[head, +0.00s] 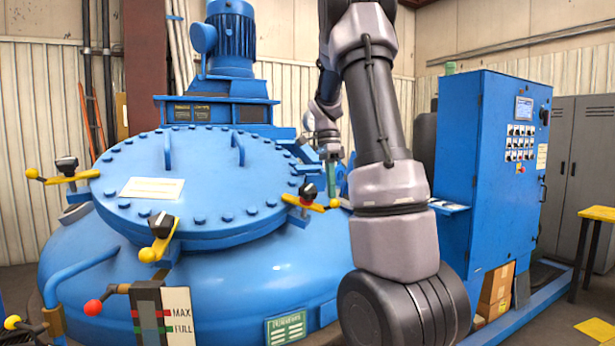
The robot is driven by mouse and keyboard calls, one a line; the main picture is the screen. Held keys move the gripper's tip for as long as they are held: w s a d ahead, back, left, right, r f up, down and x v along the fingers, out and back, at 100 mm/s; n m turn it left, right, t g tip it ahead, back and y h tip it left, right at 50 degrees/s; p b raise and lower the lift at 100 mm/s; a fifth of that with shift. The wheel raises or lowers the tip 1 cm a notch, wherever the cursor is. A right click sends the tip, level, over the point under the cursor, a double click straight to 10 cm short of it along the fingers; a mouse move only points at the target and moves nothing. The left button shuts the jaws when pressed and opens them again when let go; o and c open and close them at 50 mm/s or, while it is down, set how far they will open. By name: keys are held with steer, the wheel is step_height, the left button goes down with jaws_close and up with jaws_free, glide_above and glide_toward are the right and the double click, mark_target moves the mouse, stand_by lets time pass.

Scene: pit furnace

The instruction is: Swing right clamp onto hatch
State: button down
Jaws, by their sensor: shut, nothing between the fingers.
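The round blue hatch (215,195) lies shut on the big blue furnace vessel, with bolts around its rim. The right clamp (305,203) sits at the hatch's right edge. It has a dark knob, a yellow bar, a red spot and a yellow ball end pointing right. I cannot tell whether its bar bears on the hatch. My gripper (331,180) hangs just above and right of this clamp, with slender greenish fingers pointing down, shut and empty. It appears apart from the clamp, though depth is hard to judge. My arm passes in front to the right.
Other yellow clamps stand at the hatch's left (67,173) and front (159,240). A red-ball lever (95,306) is at front left. A blue motor (232,40) rises behind. A blue control cabinet (495,170) stands right, with floor space beyond it.

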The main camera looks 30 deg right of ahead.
steer(key=shift+s+a+f+m+y, duration=0.1)
steer(key=shift+s+f+m+y, duration=0.1)
steer(key=shift+s+m+y, duration=0.45)
steer(key=shift+w+f+m, duration=0.1)
steer(key=shift+w+m, duration=0.05)
steer(key=shift+m, duration=0.1)
